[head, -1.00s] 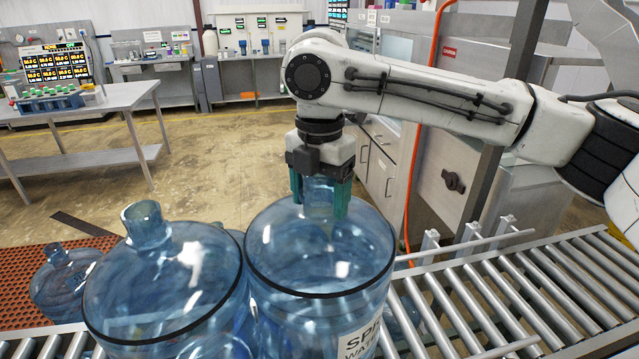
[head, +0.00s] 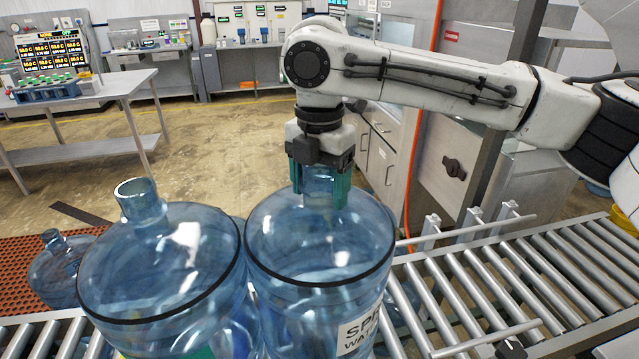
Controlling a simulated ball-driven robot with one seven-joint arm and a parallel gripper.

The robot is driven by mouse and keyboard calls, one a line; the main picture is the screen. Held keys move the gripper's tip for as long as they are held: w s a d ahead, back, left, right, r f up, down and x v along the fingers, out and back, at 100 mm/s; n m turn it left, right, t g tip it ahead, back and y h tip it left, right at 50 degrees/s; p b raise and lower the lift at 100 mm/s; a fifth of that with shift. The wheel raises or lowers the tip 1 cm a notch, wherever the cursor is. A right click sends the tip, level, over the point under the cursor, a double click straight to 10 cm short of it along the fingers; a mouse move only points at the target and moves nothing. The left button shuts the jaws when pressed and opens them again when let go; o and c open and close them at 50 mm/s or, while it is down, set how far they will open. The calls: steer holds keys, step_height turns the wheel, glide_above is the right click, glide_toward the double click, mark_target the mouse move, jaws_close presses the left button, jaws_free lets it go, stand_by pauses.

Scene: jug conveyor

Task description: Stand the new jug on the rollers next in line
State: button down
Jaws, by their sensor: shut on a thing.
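The labelled blue water jug (head: 318,250) stands upright near the middle of the head view. My gripper (head: 321,196) points down and is shut on its neck, one green finger on each side. The jug's base is out of clear view, so I cannot tell whether it touches the rollers. A second blue jug (head: 160,265) is close on its left, with its neck bare; their walls overlap in the picture. The metal rollers (head: 490,290) run from the lower left to the right and are empty right of the held jug.
Another jug (head: 62,268) sits farther back at the left, by an orange perforated mat (head: 22,270). Side rail brackets (head: 470,225) line the conveyor's far edge. A steel cabinet (head: 440,165) and an upright post stand behind. A lab table (head: 120,88) is at the far left.

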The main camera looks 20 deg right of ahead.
steer(key=shift+f, duration=0.35)
jaws_free()
steer(key=shift+f, duration=0.15)
